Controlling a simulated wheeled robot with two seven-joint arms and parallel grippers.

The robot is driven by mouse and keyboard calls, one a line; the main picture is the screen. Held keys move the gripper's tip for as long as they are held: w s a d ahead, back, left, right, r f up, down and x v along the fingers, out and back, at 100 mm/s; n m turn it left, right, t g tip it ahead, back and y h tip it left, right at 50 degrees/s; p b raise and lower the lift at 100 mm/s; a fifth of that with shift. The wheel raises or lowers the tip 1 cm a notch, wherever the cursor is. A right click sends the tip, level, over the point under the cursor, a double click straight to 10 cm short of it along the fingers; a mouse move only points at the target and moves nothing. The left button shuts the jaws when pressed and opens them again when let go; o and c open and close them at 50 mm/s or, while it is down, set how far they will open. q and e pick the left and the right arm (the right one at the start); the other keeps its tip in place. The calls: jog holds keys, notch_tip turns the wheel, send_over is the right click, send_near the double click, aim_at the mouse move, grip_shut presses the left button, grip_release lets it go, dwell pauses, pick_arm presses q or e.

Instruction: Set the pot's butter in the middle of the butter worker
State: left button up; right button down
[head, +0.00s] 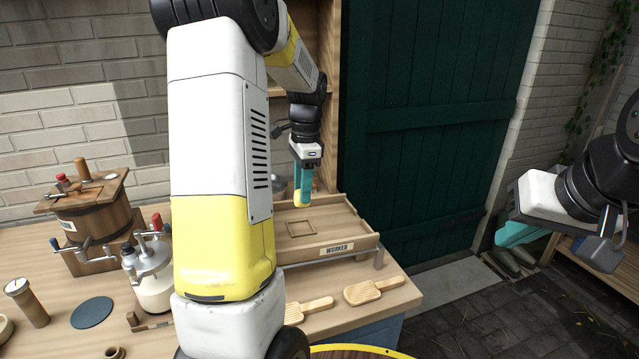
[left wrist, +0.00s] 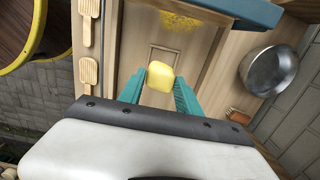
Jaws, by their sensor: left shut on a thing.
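The butter (head: 301,199) is a small yellow lump held between the teal fingers of my left gripper (head: 303,178). In the left wrist view the butter (left wrist: 160,77) sits between the two fingertips of the left gripper (left wrist: 160,90). The butter worker (head: 345,222) is a shallow wooden tray labelled "WORKER" with a square outline (head: 301,228) in its middle. The butter is above the tray near that outline; the exact height is hard to tell. My right gripper (head: 515,235) is off to the right, away from the bench; its finger opening is unclear. The pot is not clearly identifiable.
A wooden barrel churn (head: 95,222) and a glass jar churn (head: 150,275) stand on the left. Two wooden paddles (head: 375,290) lie in front of the worker. A metal bowl (left wrist: 270,70) is beside the worker. A dark round mat (head: 92,312) lies at the front left.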

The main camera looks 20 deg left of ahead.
pick_arm(q)
jog(key=shift+w+a+f, duration=0.1)
jog(key=shift+w+f, duration=0.05)
jog(key=shift+f, duration=0.4)
jog(key=shift+w+a+f, duration=0.1)
jog(key=shift+f, duration=0.45)
jog(key=shift+s+f, duration=0.15)
jog(key=shift+f, duration=1.95)
jog(key=shift+a+f, duration=0.1)
jog(key=shift+f, duration=0.65)
jog(key=o, duration=1.3)
jog(key=c, duration=0.4)
jog(key=shift+o, duration=0.2)
jog(key=shift+r, duration=0.1)
jog(key=shift+d+r, duration=0.2)
jog(key=shift+r, duration=2.85)
